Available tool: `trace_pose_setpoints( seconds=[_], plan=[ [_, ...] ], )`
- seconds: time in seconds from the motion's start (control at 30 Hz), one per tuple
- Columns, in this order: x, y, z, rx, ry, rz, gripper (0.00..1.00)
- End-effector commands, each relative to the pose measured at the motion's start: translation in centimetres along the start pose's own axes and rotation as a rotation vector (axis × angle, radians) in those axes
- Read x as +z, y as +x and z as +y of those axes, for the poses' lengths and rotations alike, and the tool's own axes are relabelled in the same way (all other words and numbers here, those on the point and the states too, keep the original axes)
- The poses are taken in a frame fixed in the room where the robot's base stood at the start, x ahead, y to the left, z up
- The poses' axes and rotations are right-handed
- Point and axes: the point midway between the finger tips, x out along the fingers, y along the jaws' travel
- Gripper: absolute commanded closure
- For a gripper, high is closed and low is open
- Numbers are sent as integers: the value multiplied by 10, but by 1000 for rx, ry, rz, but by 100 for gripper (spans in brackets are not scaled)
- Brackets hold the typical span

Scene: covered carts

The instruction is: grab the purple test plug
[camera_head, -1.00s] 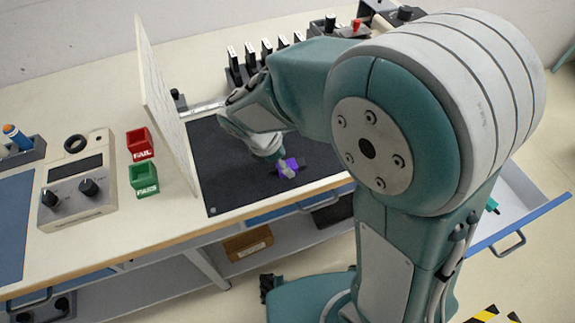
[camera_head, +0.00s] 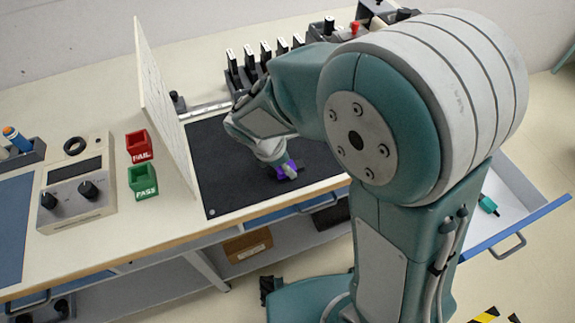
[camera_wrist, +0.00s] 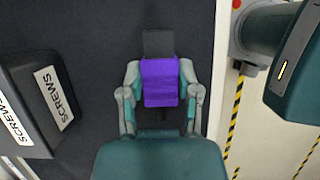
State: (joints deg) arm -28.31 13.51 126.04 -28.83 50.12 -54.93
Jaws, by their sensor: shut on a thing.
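The purple test plug (camera_wrist: 160,82) sits between the two fingers of my gripper (camera_wrist: 161,92) in the wrist view, with a dark end sticking out beyond the fingertips. My gripper is shut on it.
A white upright panel (camera_head: 165,105) stands left of the mat. Beyond it are a red FAIL bin (camera_head: 139,146), a green PASS bin (camera_head: 143,181) and a meter box (camera_head: 75,188). Black bins labelled SCREWS (camera_wrist: 35,95) lie left in the wrist view. An open drawer (camera_head: 508,205) is at right.

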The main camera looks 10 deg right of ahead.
Motion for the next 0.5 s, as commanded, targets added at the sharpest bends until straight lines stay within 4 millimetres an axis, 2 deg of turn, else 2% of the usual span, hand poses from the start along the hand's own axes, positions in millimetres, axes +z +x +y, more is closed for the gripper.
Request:
trace_pose_setpoints(
  seconds=[0.17,0.27,0.5],
  plan=[
    [5,-13,0,2,2,1,100],
    [12,-29,1,5,3,2,100],
    [28,-64,-33,7,1,2,100]
  ],
)
